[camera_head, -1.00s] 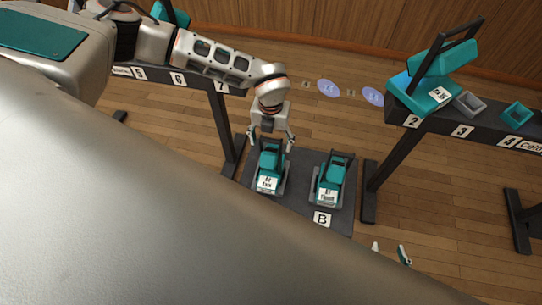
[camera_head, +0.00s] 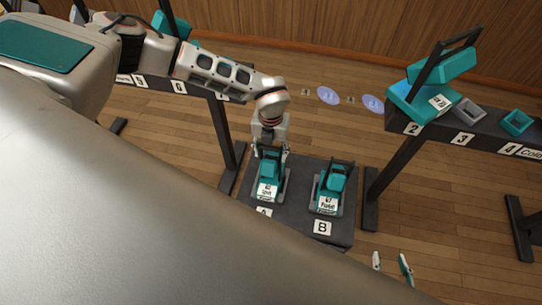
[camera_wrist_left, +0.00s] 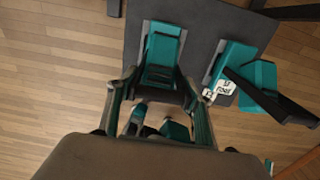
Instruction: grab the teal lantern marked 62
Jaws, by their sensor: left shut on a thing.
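Two teal lanterns stand on a dark low platform (camera_head: 292,222). The left lantern (camera_head: 271,172), at mark A, has a white label that looks like 62, though the print is small. The right lantern (camera_head: 331,185), at mark B, has a label that looks like 67. My left gripper (camera_head: 270,152) is shut on the left lantern's upper part from behind. In the left wrist view the gripper (camera_wrist_left: 160,82) has its fingers on either side of the held lantern (camera_wrist_left: 162,50); the right lantern (camera_wrist_left: 232,60) stands apart. My right gripper (camera_head: 391,263) shows only its fingertips, spread and empty.
A dark shelf at right holds a larger teal lamp (camera_head: 432,82), a grey tray (camera_head: 468,111) and a teal tray (camera_head: 516,122). A numbered shelf (camera_head: 180,87) runs behind my left arm. Dark posts flank the platform.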

